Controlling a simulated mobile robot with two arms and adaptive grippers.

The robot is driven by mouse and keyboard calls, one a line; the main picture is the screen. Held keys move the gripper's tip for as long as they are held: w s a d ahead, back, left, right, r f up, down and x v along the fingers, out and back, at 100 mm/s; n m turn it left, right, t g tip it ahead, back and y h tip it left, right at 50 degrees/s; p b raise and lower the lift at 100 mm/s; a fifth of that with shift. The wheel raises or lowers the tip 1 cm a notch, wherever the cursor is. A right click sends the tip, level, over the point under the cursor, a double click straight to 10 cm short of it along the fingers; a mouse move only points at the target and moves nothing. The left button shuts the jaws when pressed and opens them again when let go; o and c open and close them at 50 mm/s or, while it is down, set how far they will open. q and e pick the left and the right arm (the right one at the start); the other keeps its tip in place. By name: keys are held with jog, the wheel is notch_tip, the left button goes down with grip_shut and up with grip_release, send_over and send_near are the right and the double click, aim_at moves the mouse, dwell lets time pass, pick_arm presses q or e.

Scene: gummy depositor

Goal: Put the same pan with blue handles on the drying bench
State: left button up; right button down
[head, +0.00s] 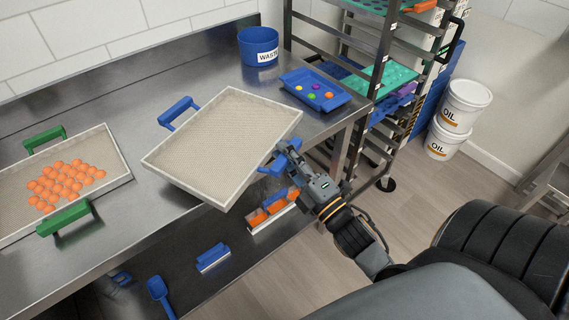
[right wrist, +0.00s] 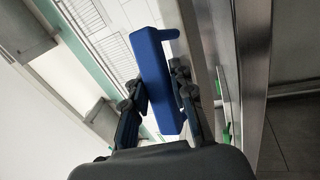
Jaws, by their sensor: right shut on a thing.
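The pan with blue handles (head: 222,145) is an empty, pale, mesh-textured rectangle with a white rim, in the middle of the head view. It sits at an angle over the steel bench (head: 90,92), its near corner reaching past the front edge. I cannot tell whether it touches the bench. One blue handle (head: 178,112) is free at its far left side. My right gripper (head: 287,156) is shut on the other blue handle, which also shows between the fingers in the right wrist view (right wrist: 153,75). My left gripper is not in view.
A pan with green handles (head: 113,158) holding several orange gummies lies at left. A blue waste bin (head: 258,47) and a blue tray (head: 315,91) with coloured pieces stand behind. A rack (head: 375,75) and oil buckets (head: 465,105) are at right. A blue scoop (head: 160,292) lies below.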

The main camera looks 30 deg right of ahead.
jog(key=shift+w+d+f, duration=0.25)
jog(key=shift+w+f, duration=0.25)
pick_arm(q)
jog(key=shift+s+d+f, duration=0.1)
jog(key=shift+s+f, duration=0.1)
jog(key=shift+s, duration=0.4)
pick_arm(e)
notch_tip(320, 180, down, 4)
jog(key=shift+w+d+r, duration=0.1)
jog(key=shift+w+r, duration=0.05)
jog(key=shift+r, duration=0.05)
jog(key=shift+f, duration=0.15)
jog(key=c, duration=1.1)
grip_release()
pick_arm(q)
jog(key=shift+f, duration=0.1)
